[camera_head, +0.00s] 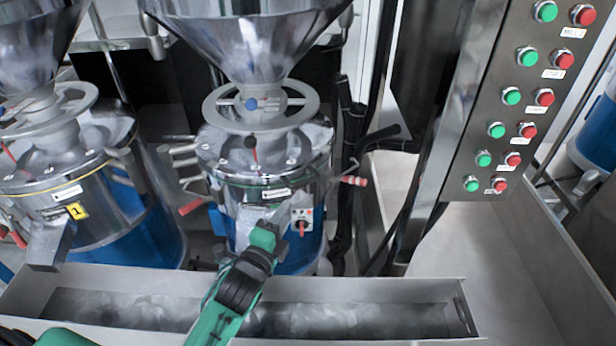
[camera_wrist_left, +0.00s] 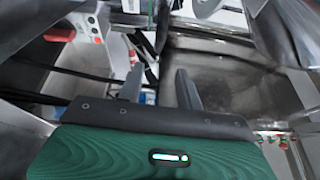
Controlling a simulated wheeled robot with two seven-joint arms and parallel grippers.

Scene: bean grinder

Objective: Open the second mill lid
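The second mill (camera_head: 285,178) stands in the middle of the head view, with a blue and metal body. Its round metal lid (camera_head: 300,150) lies beneath a grey handwheel (camera_head: 300,103) and a steel hopper (camera_head: 245,45) and looks shut. Red-handled levers (camera_head: 192,206) stick out at both sides. My left gripper (camera_head: 264,236) is in front of the mill's lower front, near the outlet; whether it touches is unclear. In the left wrist view its two fingers (camera_wrist_left: 158,88) are apart with nothing seen between them. My right gripper is not in view.
The first mill (camera_head: 95,215), marked 1, stands at left. A long metal trough (camera_head: 380,290) runs in front of both mills. A switch box (camera_head: 302,221) with a red knob sits on the second mill. A button panel (camera_head: 495,110) rises at right.

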